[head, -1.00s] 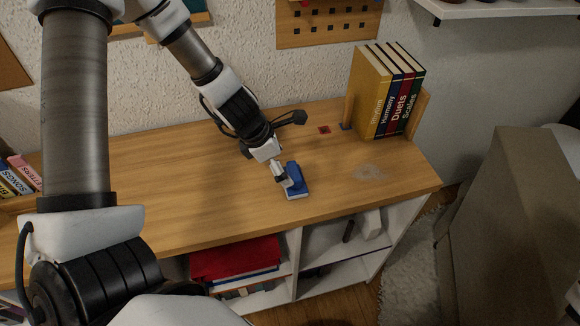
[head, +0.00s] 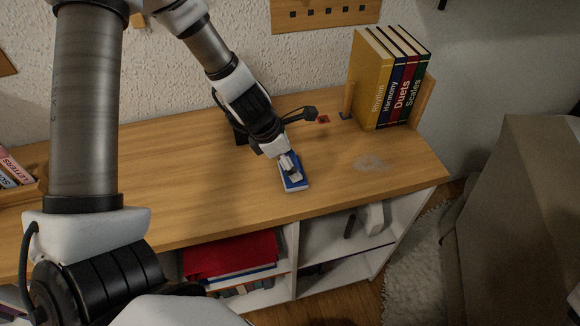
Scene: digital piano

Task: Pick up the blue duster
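The blue duster (head: 293,183) lies on the wooden top of the cabinet (head: 210,205), near its front edge. It has a blue body and a pale base. My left gripper (head: 290,168) points down at the duster from above and behind, and its fingers overlap the duster's upper part. The fingers hide much of the duster's top, and I cannot tell whether they are closed on it. The duster appears to rest on the cabinet top.
Upright books (head: 388,80) stand in a wooden holder at the back right. A grey dusty smudge (head: 370,163) marks the top right of the duster. A small red item (head: 323,119) lies behind. Shelves below hold a red folder (head: 232,254). The middle left of the top is clear.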

